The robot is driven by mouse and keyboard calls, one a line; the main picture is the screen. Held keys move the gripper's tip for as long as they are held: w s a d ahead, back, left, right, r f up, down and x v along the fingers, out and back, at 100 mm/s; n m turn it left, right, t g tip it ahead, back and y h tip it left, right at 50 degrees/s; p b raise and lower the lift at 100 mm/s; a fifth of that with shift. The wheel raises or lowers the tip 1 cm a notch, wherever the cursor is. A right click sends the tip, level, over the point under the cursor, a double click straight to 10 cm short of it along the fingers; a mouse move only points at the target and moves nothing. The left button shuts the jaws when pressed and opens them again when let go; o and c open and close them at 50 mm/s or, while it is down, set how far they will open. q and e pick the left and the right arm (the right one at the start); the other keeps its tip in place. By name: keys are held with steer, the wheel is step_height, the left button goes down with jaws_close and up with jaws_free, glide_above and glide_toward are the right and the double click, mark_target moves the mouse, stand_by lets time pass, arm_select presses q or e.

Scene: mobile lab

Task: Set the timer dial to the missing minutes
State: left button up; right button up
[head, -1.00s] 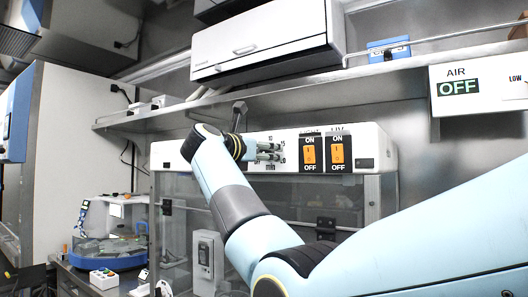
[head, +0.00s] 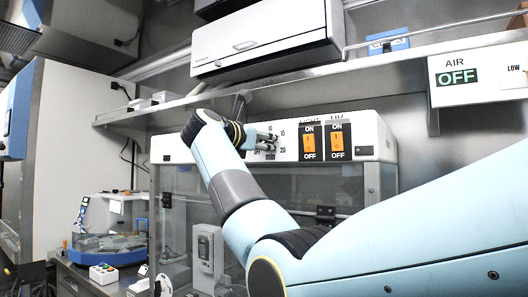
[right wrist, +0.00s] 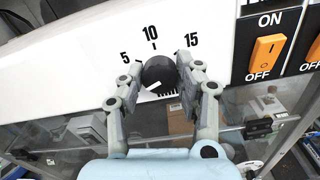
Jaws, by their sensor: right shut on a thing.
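The timer dial is a round black knob (right wrist: 158,72) with a white pointer line, on the white front panel (head: 220,150) of the cabinet. In the right wrist view the pointer slants toward the lower left. The numbers 5, 10 and 15 stand in an arc above the knob; in the head view 15 and 20 show right of my gripper. My right gripper (right wrist: 160,76) has one finger on each side of the knob and is shut on it; it also shows in the head view (head: 268,141). My left gripper is not in view.
Two orange rocker switches, the light switch (head: 309,143) and the UV switch (head: 337,142), sit close to the right of the dial. A metal shelf (head: 290,93) runs above the panel. Glass panes lie below it. An AIR sign reading OFF (head: 457,76) hangs at right.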

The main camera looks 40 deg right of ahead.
steer(key=shift+f+m+b, duration=0.15)
steer(key=shift+m+b, duration=4.85)
steer(key=shift+b, duration=0.4)
steer(key=o, duration=1.1)
steer(key=shift+o, duration=0.2)
steer(key=v, duration=1.2)
